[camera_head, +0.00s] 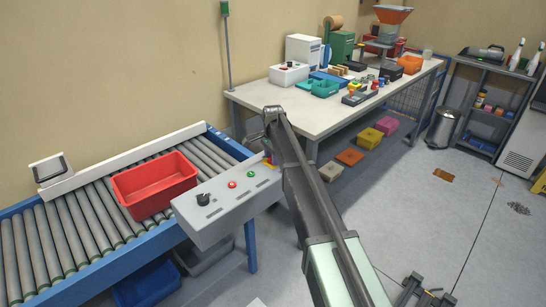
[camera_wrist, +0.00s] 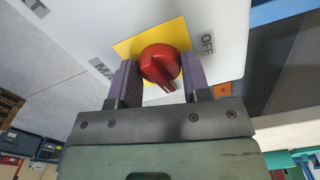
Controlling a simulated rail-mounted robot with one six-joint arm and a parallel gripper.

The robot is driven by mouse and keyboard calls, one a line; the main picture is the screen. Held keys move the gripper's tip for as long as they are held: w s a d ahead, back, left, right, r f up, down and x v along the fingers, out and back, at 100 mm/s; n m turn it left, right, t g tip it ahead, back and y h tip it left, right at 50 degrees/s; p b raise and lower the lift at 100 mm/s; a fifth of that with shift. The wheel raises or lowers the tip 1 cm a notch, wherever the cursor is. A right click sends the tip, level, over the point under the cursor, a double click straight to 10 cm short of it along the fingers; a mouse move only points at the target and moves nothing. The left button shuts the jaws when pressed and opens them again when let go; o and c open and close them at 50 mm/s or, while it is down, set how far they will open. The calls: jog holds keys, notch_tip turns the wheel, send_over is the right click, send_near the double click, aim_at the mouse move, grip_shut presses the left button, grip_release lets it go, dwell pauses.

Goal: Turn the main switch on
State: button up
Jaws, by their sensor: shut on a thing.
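The main switch is a red rotary knob (camera_wrist: 160,62) on a yellow plate (camera_wrist: 126,46), set on a light panel with the word OFF beside it and another label partly covered. My gripper (camera_wrist: 158,78) has one finger on each side of the knob and is shut on it. The knob's ridge points down toward my gripper in the wrist view, not at the OFF label. In the head view the grey control box (camera_head: 208,220) stands at the conveyor's edge, with a bit of yellow and red at its right end. My arm largely hides my gripper there.
The box also carries a black knob (camera_head: 203,199), a red button (camera_head: 232,184) and a green button (camera_head: 251,174). A red bin (camera_head: 156,190) sits on the roller conveyor (camera_head: 70,232). A cluttered workbench (camera_head: 300,112) stands behind. The floor at right is mostly clear.

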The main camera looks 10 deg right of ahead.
jog(key=shift+m, duration=0.9)
jog(key=o, duration=0.9)
jog(key=shift+r, duration=0.1)
notch_tip(320, 180, up, 11)
jog(key=p, duration=1.1)
jog(key=shift+f, duration=0.2)
